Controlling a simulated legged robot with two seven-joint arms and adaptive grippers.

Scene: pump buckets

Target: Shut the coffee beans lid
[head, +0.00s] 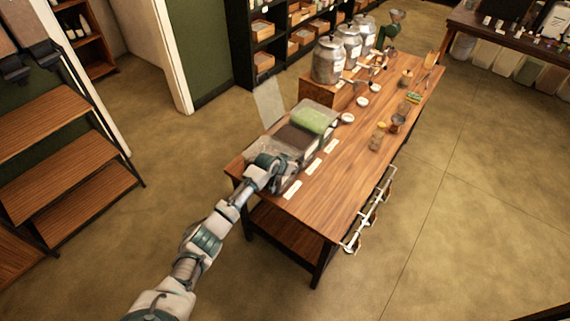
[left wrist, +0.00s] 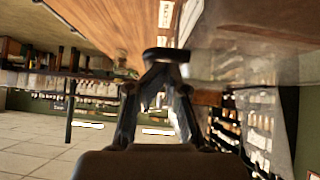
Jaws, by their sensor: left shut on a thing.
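Clear bins stand in a row at the near left end of the wooden table. The middle bin holds dark brown contents (head: 299,138) that look like coffee beans. A clear lid (head: 268,103) stands tilted up at the row's left side, apparently hinged to the middle bin. My left gripper (head: 277,172) is at the nearest bin (head: 262,150), partly hiding it. In the left wrist view its fingers (left wrist: 163,72) converge on a small dark handle-like piece (left wrist: 165,55) by a clear panel (left wrist: 240,50); which bin that belongs to is unclear. My right gripper is out of view.
A bin with green contents (head: 315,119) stands beyond the brown one. White labels (head: 292,189) lie along the bins' right side. Small white bowls (head: 347,118), jars (head: 377,138) and large metal canisters (head: 328,61) stand farther along. The table's near right part is clear.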

